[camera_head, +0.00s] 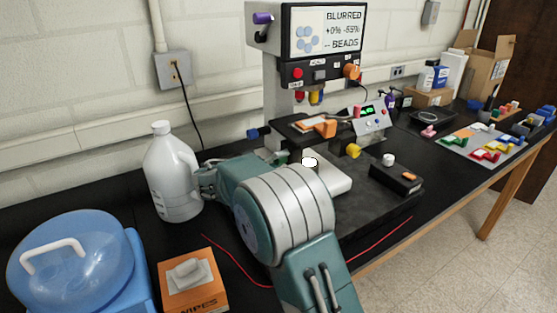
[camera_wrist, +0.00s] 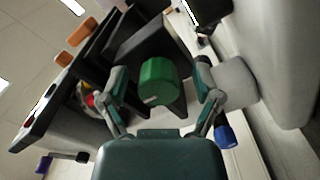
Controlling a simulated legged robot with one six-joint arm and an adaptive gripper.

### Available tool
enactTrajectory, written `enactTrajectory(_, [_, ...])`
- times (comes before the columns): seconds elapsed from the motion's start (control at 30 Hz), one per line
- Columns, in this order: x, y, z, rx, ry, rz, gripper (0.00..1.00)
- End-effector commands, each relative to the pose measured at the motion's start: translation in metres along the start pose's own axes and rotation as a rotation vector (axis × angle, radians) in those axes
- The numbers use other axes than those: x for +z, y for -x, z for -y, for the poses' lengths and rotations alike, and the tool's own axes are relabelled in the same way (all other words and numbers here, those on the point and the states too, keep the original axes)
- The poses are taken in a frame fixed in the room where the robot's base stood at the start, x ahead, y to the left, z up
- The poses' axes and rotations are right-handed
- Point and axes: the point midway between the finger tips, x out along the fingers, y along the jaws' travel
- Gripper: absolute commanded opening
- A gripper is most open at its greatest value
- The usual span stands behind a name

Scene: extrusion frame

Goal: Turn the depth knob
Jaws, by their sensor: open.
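My gripper (camera_wrist: 163,84) is open in the wrist view, with one finger on each side of a green knob (camera_wrist: 158,82). The knob has a pale mark on its face and sits on a dark part of the instrument. I cannot tell whether either finger touches it. No readable label shows which knob is the depth knob.
A white jug (camera_head: 173,175) stands close to my arm on the left. Blue (camera_head: 258,133), yellow (camera_head: 352,150), orange (camera_head: 352,72) and purple (camera_head: 262,18) knobs stick out from the instrument. A wipes box (camera_head: 190,280) and blue container (camera_head: 75,262) stand in front.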

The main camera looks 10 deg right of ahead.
Motion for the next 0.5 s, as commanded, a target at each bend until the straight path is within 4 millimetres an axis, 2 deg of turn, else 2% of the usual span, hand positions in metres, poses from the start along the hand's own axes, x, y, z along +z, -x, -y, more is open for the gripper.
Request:
enactTrajectory(0.1, [-0.0007, 0.0027, 0.0006, 0.001, 0.001, -0.002, 0.82])
enactTrajectory(0.17, [-0.0008, 0.003, 0.0006, 0.001, 0.001, -0.002, 0.55])
enactTrajectory(0.2, [-0.0007, 0.003, 0.0006, 0.001, 0.001, -0.002, 0.37])
enactTrajectory(0.27, [-0.0007, 0.003, 0.0007, 0.001, 0.001, -0.001, 0.11])
enactTrajectory(0.3, [-0.0007, 0.003, 0.0009, 0.0, 0.001, -0.002, 0.01])
enactTrajectory(0.5, [-0.0009, 0.0035, 0.0024, -0.002, 0.004, -0.003, 0.01])
